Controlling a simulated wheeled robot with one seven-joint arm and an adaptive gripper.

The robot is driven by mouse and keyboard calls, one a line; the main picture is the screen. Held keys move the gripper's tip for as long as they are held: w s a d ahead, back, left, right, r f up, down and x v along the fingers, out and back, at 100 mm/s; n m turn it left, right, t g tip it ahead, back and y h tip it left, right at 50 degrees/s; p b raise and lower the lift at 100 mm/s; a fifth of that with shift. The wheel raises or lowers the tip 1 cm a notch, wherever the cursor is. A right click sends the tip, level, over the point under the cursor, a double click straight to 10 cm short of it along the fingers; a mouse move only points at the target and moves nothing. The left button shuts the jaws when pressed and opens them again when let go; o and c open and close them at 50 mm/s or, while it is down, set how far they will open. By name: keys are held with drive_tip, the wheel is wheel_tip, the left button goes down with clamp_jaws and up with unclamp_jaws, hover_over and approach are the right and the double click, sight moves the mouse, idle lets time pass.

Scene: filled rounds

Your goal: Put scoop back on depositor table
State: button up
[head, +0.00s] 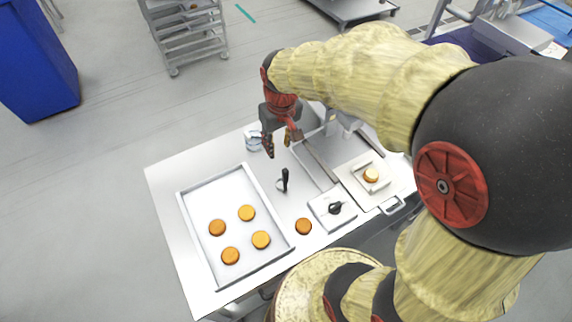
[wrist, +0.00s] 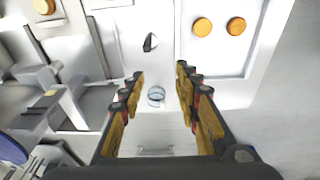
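A small tool with a black upright handle and a silvery end (head: 284,181), likely the scoop, rests on the white table (head: 165,172) right of the tray. It also shows in the wrist view (wrist: 150,42), beyond my fingertips. A second black-handled piece (head: 335,208) lies on a small pale square plate near the front edge; I cannot tell exactly what it is. My gripper (head: 279,144) is open and empty above the back of the table. In the wrist view a small clear jar (wrist: 156,95) shows between its fingers (wrist: 160,72), apparently below them.
A metal tray (head: 185,215) with several round golden cakes fills the table's left. One cake (head: 303,226) lies outside it. A depositor-like metal machine (head: 318,150) and a pale block with a cake (head: 371,174) stand right. A rack (head: 190,35) and blue bin (head: 38,60) stand behind.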

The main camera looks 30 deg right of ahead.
drive_tip(key=s+a+r+t, duration=0.2)
drive_tip(key=s+a+r, duration=0.1)
drive_tip(key=s+r, duration=0.2)
drive_tip(key=s+a+r+t, duration=0.1)
drive_tip(key=s+a+r, duration=0.2)
drive_tip(key=s+r, duration=0.3)
drive_tip(key=s, duration=0.4)
drive_tip(key=shift+r+t, duration=0.2)
drive_tip(key=shift+t, duration=0.2)
wheel_tip(320, 180, down, 6)
drive_tip(key=b, duration=0.5)
drive_tip(key=shift+r+b, duration=0.1)
drive_tip(key=shift+b, duration=0.3)
